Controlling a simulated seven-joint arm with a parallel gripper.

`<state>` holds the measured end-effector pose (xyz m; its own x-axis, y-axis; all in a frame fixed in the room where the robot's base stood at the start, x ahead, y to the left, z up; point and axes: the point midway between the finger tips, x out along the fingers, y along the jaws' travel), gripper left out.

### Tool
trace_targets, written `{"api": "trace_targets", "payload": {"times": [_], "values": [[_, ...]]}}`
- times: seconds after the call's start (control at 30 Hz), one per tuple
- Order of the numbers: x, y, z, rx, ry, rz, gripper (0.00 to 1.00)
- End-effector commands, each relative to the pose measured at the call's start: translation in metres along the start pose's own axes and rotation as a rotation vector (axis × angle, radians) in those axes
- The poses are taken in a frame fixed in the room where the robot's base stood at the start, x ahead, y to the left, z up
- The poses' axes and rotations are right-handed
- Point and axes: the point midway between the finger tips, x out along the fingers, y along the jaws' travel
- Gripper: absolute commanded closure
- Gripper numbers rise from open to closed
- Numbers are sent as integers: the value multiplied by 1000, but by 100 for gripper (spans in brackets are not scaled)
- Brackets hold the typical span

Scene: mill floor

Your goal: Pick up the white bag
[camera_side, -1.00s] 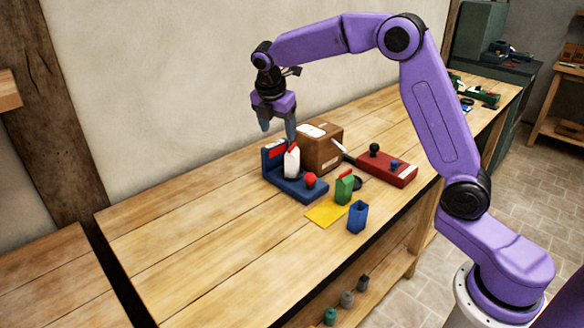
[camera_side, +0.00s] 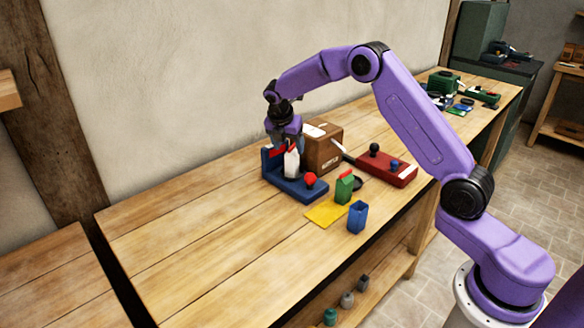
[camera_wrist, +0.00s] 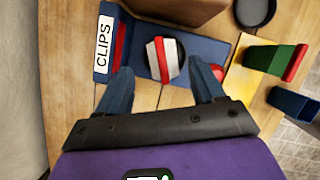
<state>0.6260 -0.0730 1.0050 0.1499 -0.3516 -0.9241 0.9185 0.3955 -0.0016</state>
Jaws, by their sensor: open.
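The white bag (camera_side: 291,163) with a red top stands upright on the blue stand (camera_side: 305,192), in front of its raised back part. In the wrist view the white bag (camera_wrist: 163,58) shows from above, with a red stripe across its top and a dark round patch around it. My gripper (camera_side: 284,146) is low over the bag in the side view. In the wrist view my gripper (camera_wrist: 163,85) is open, one finger on each side of the bag's line, with gaps to the bag. The fingertips are partly hidden in the side view.
A brown box (camera_side: 322,150) stands close behind and right of the bag. A red knob (camera_side: 310,179) sits on the stand's front. The table's left is clear.

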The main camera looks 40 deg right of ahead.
Motion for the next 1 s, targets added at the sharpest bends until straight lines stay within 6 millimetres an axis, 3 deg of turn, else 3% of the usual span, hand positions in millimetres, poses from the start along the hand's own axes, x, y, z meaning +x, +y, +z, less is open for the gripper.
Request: {"api": "trace_targets", "payload": {"times": [0.27,0.6,0.9,0.97,1.0], "values": [[19,-1,0,0,0,0,32],[61,-4,1,0,0,1,32],[66,-4,1,0,-1,2,32],[66,-4,1,0,-1,2,48],[66,-4,1,0,-1,2,61]]}}
